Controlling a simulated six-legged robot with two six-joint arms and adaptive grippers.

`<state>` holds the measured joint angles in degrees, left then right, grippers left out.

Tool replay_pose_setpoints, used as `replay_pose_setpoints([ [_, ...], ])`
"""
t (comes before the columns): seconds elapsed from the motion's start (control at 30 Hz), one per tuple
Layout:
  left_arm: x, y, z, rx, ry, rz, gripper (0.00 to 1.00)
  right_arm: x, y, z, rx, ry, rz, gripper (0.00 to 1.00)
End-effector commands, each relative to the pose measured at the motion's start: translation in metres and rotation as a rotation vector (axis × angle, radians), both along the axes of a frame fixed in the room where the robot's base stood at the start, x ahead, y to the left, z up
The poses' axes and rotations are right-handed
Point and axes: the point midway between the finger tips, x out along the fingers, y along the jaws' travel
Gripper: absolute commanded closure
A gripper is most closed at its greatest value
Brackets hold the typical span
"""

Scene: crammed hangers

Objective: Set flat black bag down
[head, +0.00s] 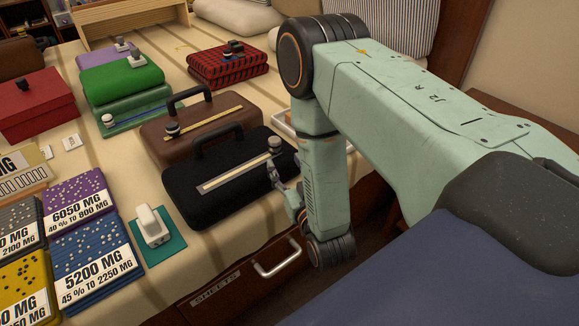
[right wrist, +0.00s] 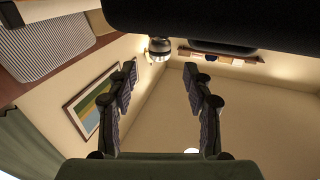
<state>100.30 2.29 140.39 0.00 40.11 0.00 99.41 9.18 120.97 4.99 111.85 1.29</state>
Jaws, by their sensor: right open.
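The flat black bag (head: 225,195) lies on the bed (head: 185,262) near its front edge, in front of a brown bag. It has a dark carry handle, a pale strip and a small metallic knob (head: 274,145) at the strip's right end. My right gripper (head: 276,178) is at the bag's right end, with its fingers partly hidden by my arm. In the right wrist view its two fingers (right wrist: 160,75) are spread with nothing between them. The dark underside or side of the bag (right wrist: 215,25) fills the top there, with a knob (right wrist: 158,46) beyond the fingertips. My left gripper is not in view.
The brown bag (head: 165,140) is close behind. Green folded items (head: 125,82), a red checked stack (head: 226,66) and a red box (head: 38,108) stand farther back. Labelled blocks (head: 92,262) and a white device (head: 152,226) are at left. A drawer handle (head: 278,260) protrudes below.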

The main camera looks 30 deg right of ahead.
Motion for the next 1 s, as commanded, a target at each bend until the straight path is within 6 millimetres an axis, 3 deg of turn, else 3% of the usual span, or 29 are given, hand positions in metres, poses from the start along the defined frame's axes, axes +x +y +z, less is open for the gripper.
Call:
replay_pose_setpoints([
  [0.13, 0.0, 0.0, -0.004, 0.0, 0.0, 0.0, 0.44, -0.013, 0.003, -0.002, 0.001, 0.0, 0.001, 0.49],
  [0.37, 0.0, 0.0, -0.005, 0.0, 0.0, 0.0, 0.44, -0.018, 0.005, -0.004, 0.004, 0.013, 0.002, 0.49],
  [0.47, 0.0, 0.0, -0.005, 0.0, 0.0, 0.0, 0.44, -0.023, 0.01, -0.022, 0.024, 0.106, 0.014, 0.49],
  [0.57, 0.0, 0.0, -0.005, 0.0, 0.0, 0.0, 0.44, -0.041, 0.02, -0.059, 0.061, 0.3, 0.037, 0.49],
  [0.67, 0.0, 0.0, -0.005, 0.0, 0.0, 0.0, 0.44, -0.073, 0.034, -0.101, 0.102, 0.542, 0.067, 0.49],
  [0.8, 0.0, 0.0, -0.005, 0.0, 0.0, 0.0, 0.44, -0.136, 0.052, -0.146, 0.15, 0.882, 0.106, 0.49],
  [1.0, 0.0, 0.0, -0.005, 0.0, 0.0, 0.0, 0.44, -0.238, 0.072, -0.174, 0.194, 1.315, 0.152, 0.49],
])
